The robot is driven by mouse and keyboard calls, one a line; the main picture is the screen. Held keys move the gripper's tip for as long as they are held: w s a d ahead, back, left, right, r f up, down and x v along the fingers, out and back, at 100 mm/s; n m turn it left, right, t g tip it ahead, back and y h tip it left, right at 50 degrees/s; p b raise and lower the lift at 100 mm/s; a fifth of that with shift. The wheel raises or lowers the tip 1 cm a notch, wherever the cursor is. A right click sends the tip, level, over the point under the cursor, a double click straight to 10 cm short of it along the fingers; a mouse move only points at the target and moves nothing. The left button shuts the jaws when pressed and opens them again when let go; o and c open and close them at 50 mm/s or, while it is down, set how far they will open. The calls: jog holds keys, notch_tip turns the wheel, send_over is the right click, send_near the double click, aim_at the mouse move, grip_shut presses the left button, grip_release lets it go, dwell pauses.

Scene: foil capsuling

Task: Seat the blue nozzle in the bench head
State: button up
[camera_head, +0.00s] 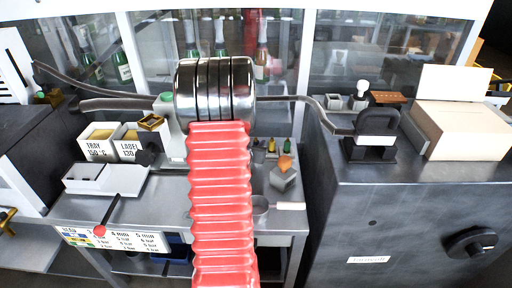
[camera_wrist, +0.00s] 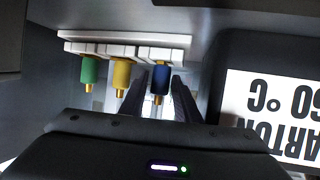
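The blue nozzle (camera_wrist: 160,84) hangs from a white rack (camera_wrist: 125,51) in the wrist view, its brass tip pointing down. It is at the right end of the row, beside a yellow nozzle (camera_wrist: 121,76) and a green nozzle (camera_wrist: 90,70). My gripper (camera_wrist: 161,85) has its two dark fingers on either side of the blue nozzle. The fingers look spread, with no clear grip on it; whether either one touches it is hard to tell. In the head view my red arm hides the gripper. I cannot surely identify the bench head in either view.
A carton sign (camera_wrist: 275,115) stands close to the right of my gripper. In the head view, the bench holds tray and label boxes (camera_head: 100,150), a white tray (camera_head: 105,183) and a grey block with an orange top (camera_head: 284,178). A dark cabinet (camera_head: 420,210) stands at the right.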

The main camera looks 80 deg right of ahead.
jog(key=shift+c, duration=0.4)
grip_shut()
jog(key=shift+r, duration=5.05)
